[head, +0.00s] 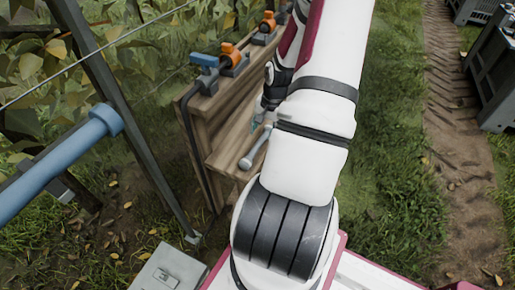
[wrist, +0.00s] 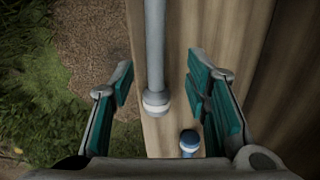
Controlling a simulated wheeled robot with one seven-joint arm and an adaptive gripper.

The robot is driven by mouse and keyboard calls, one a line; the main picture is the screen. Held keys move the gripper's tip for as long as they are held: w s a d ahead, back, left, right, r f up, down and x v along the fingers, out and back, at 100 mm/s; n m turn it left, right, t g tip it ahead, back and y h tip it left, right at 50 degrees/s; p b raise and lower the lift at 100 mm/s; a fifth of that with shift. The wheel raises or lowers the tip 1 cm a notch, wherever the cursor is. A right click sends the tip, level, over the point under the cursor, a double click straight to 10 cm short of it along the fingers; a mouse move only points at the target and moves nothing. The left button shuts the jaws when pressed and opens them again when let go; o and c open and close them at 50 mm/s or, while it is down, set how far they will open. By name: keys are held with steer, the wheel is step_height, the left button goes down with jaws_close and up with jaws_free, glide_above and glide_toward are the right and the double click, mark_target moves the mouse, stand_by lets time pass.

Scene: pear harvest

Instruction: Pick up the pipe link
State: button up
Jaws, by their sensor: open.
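A grey rod with a pale rounded end, which looks like the pipe link (wrist: 154,55), lies along a wooden shelf in the wrist view. In the head view the pipe link (head: 257,148) shows on the shelf beside my arm, its rounded end toward the camera. My gripper (wrist: 160,78) is open, with one teal-padded finger on each side of the rod in the picture. The rod appears nearer the left finger, and no contact is visible. I cannot tell how far the fingers are above it. In the head view my arm hides most of the gripper.
The wooden stand (head: 222,122) has blue and orange fittings (head: 232,58) along its upper ledge. A small blue-grey piece (wrist: 190,142) shows near the gripper's base. A blue pipe (head: 60,163) and dark post are left.

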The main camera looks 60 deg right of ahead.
mark_target(261, 139)
steer(key=shift+w+d+f+b, duration=0.15)
steer(key=shift+f+b, duration=0.65)
steer(key=shift+f, duration=0.55)
steer(key=shift+w+f+b, duration=0.15)
steer(key=shift+f+b, duration=0.65)
steer(key=shift+f, duration=0.55)
jaws_close()
